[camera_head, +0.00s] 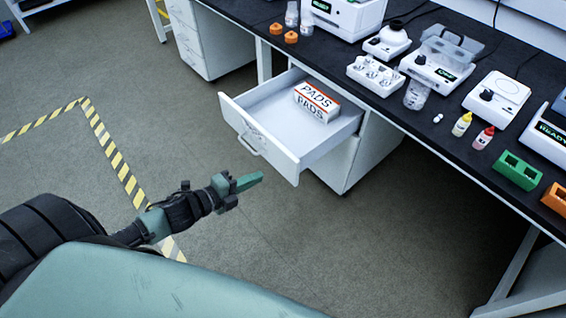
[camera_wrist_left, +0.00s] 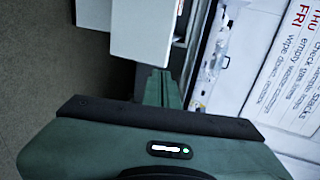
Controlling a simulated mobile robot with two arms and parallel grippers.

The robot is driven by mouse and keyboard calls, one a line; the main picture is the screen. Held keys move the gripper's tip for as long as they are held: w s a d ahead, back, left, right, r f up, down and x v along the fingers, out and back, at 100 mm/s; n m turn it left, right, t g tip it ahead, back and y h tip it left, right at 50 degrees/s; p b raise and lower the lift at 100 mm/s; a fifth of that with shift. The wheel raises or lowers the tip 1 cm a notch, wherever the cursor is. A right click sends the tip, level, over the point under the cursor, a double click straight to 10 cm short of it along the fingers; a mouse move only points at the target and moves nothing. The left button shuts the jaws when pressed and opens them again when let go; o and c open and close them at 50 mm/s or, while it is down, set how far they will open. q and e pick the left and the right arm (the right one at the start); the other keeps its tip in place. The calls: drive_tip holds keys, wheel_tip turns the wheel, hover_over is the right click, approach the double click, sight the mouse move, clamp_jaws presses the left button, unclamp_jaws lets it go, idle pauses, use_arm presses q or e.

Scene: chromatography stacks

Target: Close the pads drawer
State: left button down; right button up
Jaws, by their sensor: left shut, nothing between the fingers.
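The pads drawer (camera_head: 262,100) is a white drawer pulled well out from under the dark bench. A white and orange box of pads (camera_head: 317,102) lies inside it towards the back right. The drawer's handle (camera_head: 250,144) is on its front panel. My left gripper (camera_head: 260,178) is shut and empty, in front of and below the drawer front, apart from the handle in the head view. In the left wrist view the shut green fingers (camera_wrist_left: 162,80) point towards a white drawer edge (camera_wrist_left: 140,30). My right gripper is not in view.
The black bench top (camera_head: 420,110) carries lab devices, small bottles, and green (camera_head: 516,172) and orange blocks. A second white drawer unit (camera_head: 208,40) stands further left. The grey floor in front of the drawer is clear, with striped tape (camera_head: 110,150).

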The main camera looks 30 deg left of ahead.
sight(291, 159)
use_arm(q)
drive_tip(key=x, duration=0.7)
drive_tip(key=r+x, duration=0.1)
drive_tip(key=x, duration=0.3)
drive_tip(key=shift+w, duration=0.2)
drive_tip(key=shift+a, duration=0.1)
